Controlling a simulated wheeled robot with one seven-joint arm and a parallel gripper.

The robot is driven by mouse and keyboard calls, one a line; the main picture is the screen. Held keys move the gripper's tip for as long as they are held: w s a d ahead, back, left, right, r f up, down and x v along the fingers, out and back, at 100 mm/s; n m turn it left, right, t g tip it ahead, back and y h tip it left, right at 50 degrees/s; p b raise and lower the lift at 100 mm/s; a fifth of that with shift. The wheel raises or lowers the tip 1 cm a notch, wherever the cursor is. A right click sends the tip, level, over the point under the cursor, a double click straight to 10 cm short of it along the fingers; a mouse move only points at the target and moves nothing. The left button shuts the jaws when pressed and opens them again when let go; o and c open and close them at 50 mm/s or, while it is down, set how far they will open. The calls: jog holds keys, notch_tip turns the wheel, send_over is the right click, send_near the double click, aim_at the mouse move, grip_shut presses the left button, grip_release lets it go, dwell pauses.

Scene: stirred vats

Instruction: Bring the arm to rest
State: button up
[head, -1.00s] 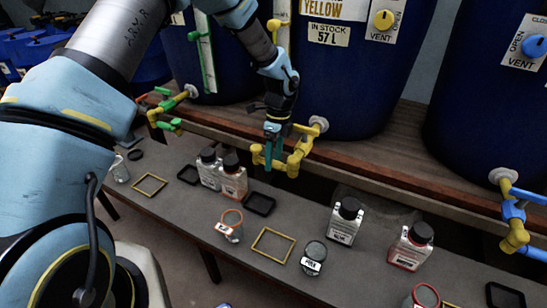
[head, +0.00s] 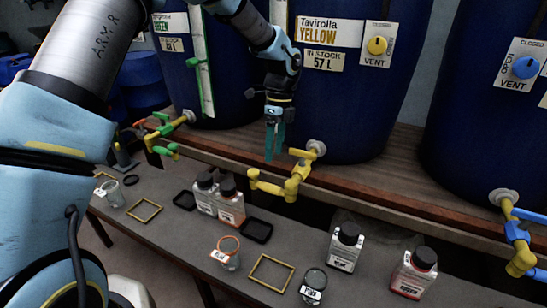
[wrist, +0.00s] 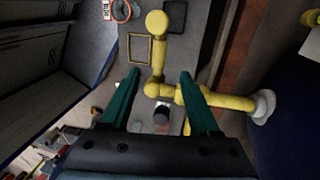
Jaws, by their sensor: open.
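My gripper (head: 275,140) hangs pointing down in front of the blue vats, just left of the yellow tap (head: 290,180) in the head view. Its green fingers are apart with nothing between them that they hold. In the wrist view my gripper (wrist: 160,98) shows both fingers spread, with the yellow tap (wrist: 158,60) beyond and between them. I cannot tell from these views how close the fingers are to the tap, but they appear clear of it.
The yellow vat (head: 345,110) stands behind. A green tap (head: 165,130) is to the left and a blue tap (head: 518,235) to the right. Bottles (head: 345,247), jars (head: 313,286) and square frames (head: 271,272) cover the low bench (head: 175,250).

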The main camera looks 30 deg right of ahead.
dwell(0.4)
jog(key=w+a+r+n+h+p, duration=0.1)
jog(key=w+a+r+n, duration=0.15)
jog(key=a+n, duration=0.65)
jog(key=w+a+r+n+p, duration=0.15)
jog(key=a+r+n, duration=0.25)
jog(key=a, duration=0.9)
jog(key=s+a+r+n+t, duration=0.1)
jog(key=s+a+n, duration=0.2)
jog(key=a+n, duration=0.4)
jog(key=s+a+r+n+t+h, duration=0.1)
jog(key=s+a+r+n, duration=0.1)
jog(key=a+n, duration=0.6)
jog(key=shift+s+a+r+n+t+p, duration=0.35)
jog(key=shift+s+a, duration=0.25)
jog(key=shift+a, duration=1.2)
jog(key=shift+f, duration=0.1)
